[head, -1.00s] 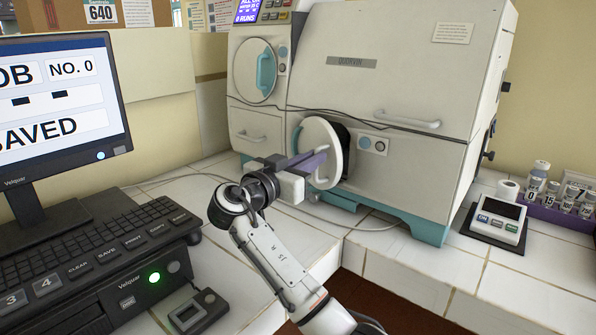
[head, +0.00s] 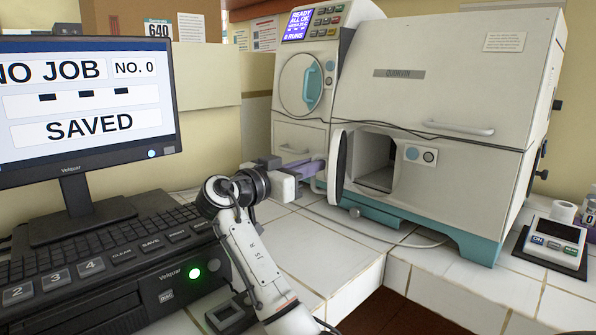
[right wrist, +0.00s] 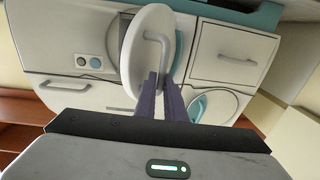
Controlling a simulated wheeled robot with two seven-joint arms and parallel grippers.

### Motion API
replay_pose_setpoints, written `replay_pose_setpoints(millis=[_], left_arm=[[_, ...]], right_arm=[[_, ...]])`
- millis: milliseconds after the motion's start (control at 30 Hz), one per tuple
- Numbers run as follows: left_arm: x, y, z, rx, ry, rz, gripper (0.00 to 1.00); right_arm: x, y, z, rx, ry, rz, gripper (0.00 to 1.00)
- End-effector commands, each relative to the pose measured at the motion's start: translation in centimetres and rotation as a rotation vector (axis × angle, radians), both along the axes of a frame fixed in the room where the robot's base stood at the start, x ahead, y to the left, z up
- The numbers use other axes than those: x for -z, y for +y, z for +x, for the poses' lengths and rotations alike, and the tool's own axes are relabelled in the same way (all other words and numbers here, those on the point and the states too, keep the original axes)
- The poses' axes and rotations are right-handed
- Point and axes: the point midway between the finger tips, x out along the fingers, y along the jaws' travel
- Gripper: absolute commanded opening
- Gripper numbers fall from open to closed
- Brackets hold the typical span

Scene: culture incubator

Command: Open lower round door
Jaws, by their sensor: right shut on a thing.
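The lower round door (head: 337,168) of the incubator is swung wide open and shows nearly edge-on in the head view. Its opening (head: 375,163) is uncovered, with a bare pale chamber inside. My right gripper (head: 315,166), with purple fingers, is on the outer face of the door, to its left. In the right wrist view the door (right wrist: 135,55) shows its outer face and a bent white handle (right wrist: 163,42). My right gripper (right wrist: 163,82) is shut on that handle; the exact contact is partly hidden by the fingers. My left gripper is not in view.
The upper round door (head: 300,91) with a teal handle is closed. A drawer (head: 300,140) sits below it. A monitor (head: 85,108) and keyboard (head: 100,245) stand at left. A small scale (head: 556,236) is at right. Tiled counter in front is mostly clear.

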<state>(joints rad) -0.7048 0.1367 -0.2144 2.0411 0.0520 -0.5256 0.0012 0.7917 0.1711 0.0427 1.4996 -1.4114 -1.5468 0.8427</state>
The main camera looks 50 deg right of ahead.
Motion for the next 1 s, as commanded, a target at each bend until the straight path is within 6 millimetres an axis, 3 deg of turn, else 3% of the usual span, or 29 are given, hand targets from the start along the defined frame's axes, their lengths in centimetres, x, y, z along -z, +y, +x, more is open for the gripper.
replay_pose_setpoints(millis=[33,400,433,533,1000], left_arm=[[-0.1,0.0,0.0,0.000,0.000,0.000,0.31],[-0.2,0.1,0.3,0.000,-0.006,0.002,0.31],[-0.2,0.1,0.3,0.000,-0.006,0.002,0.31],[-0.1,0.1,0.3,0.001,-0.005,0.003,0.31],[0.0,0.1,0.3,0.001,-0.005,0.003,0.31]], right_arm=[[-1.0,-0.7,-0.2,0.005,-0.005,-0.020,0.00],[-1.1,-0.6,-0.2,0.006,-0.006,-0.022,0.00],[-1.1,-0.6,-0.2,0.006,-0.006,-0.022,0.14],[-1.1,-0.6,-0.2,0.005,-0.007,-0.023,0.28],[-0.9,0.5,0.2,-0.004,-0.007,-0.022,0.28]])
